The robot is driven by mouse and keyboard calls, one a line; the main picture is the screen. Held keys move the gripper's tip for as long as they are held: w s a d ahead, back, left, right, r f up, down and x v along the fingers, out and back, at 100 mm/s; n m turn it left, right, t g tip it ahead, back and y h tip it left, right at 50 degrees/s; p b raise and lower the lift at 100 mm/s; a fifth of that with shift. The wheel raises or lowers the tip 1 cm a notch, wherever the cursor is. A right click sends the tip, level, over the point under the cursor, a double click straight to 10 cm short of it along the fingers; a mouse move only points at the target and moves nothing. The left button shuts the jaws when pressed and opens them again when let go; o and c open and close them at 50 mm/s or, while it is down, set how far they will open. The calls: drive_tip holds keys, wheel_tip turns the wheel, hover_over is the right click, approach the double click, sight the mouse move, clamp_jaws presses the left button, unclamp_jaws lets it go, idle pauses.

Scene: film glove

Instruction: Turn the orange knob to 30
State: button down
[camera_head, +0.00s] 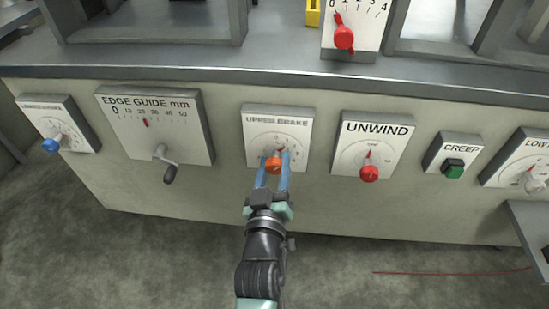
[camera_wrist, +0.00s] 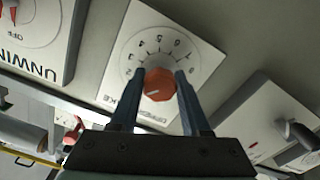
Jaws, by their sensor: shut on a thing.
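The orange knob (camera_head: 273,165) sits on the UPPER BRAKE dial plate (camera_head: 256,118) on the machine's front. My gripper (camera_head: 274,160) reaches up from below with its two blue fingers shut on the knob, one on each side. In the wrist view the orange knob (camera_wrist: 160,84) shows between the dark fingertips of my gripper (camera_wrist: 158,77). A pale line on the knob's face points to the lower left there. The dial plate (camera_wrist: 200,60) has an arc of small numerals, seen turned over; the exact setting is too small to tell.
The EDGE GUIDE plate with its crank (camera_head: 168,172) is to the left. The UNWIND plate with a red knob (camera_head: 369,173) is to the right, then the green CREEP button (camera_head: 453,168). A grey ledge (camera_head: 200,80) runs above. Open floor lies below.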

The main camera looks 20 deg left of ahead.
drive_tip(key=shift+n+p, duration=0.45)
drive_tip(key=shift+n, duration=0.65)
drive_tip(key=shift+c, duration=1.9)
unclamp_jaws()
drive_tip(key=p+v, duration=0.3)
drive_tip(key=v, duration=1)
drive_tip(key=shift+p, duration=0.3)
